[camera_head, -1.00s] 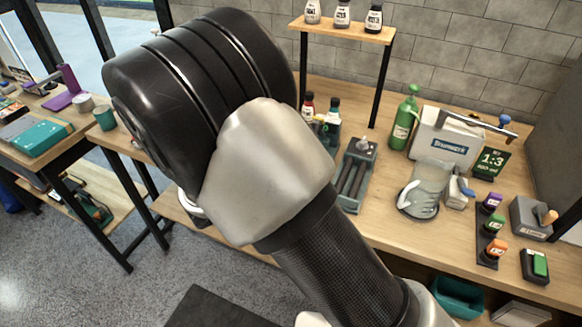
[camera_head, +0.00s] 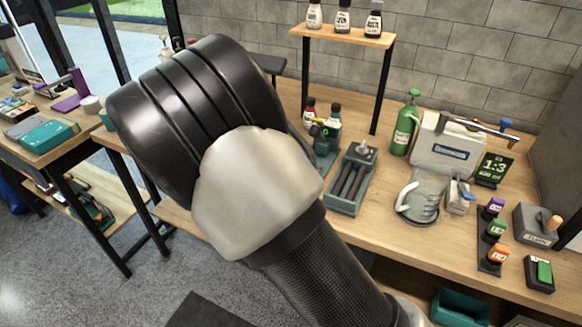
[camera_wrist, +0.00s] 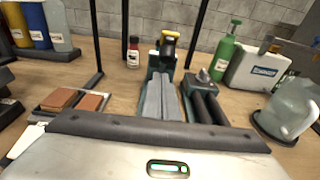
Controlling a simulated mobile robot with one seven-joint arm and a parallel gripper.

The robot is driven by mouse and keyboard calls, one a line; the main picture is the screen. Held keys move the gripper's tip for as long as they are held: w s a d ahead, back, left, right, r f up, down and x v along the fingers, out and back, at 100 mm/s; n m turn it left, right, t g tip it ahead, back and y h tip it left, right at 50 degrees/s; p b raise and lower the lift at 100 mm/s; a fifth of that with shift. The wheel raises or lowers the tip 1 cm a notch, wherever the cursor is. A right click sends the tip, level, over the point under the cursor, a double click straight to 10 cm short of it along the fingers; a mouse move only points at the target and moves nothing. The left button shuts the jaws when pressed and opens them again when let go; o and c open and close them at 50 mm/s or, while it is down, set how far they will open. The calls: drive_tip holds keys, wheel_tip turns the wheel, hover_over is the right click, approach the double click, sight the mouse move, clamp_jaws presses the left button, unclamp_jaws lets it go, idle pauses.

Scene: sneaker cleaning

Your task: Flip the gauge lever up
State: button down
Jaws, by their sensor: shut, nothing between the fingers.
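My gripper (camera_wrist: 161,76) shows in the wrist view as two grey fingers pressed together, empty, pointing away over the bench. Just beyond the fingertips stands a dark teal device with a yellow-and-black upright part (camera_wrist: 169,45), which may be the gauge lever; I cannot tell for certain. The fingers overlap its lower part, and I cannot tell whether they touch it. The same device (camera_head: 322,132) shows in the head view just right of my arm. My arm hides the gripper there.
A teal stand with two dark rollers (camera_wrist: 203,102) is close at the right. A green bottle (camera_wrist: 225,52), a white box (camera_wrist: 258,68) and a clear jug (camera_wrist: 290,108) stand further right. A tray with brown blocks (camera_wrist: 98,103) lies left. A shelf (camera_head: 345,36) rises behind.

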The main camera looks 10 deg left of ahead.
sight(313, 119)
drive_tip(key=shift+w+d+r, duration=0.2)
drive_tip(key=shift+w+r, duration=0.3)
drive_tip(key=shift+w+d+r, duration=0.2)
drive_tip(key=shift+w+r, duration=0.25)
drive_tip(key=shift+w, duration=0.05)
drive_tip(key=shift+w+r+p, duration=0.1)
drive_tip(key=shift+r+p, duration=0.4)
drive_tip(key=shift+p, duration=0.2)
drive_tip(key=r+g+p, duration=0.1)
drive_tip(key=p, duration=0.1)
drive_tip(key=w+r+g+p, duration=0.1)
drive_tip(key=p, duration=0.2)
drive_tip(key=w+d+r+g+y+p, duration=0.1)
drive_tip(key=p, duration=0.1)
drive_tip(key=shift+w+r+p, duration=0.2)
drive_tip(key=shift+r+p, duration=0.2)
drive_tip(key=shift+w+d+r+g+p, duration=0.25)
drive_tip(key=shift+w+g+p, duration=0.35)
drive_tip(key=shift+p, duration=0.3)
drive_tip(key=shift+w+y, duration=0.2)
drive_tip(key=shift+y, duration=0.1)
drive_tip(key=shift+w+d+r, duration=0.2)
drive_tip(key=shift+w, duration=0.35)
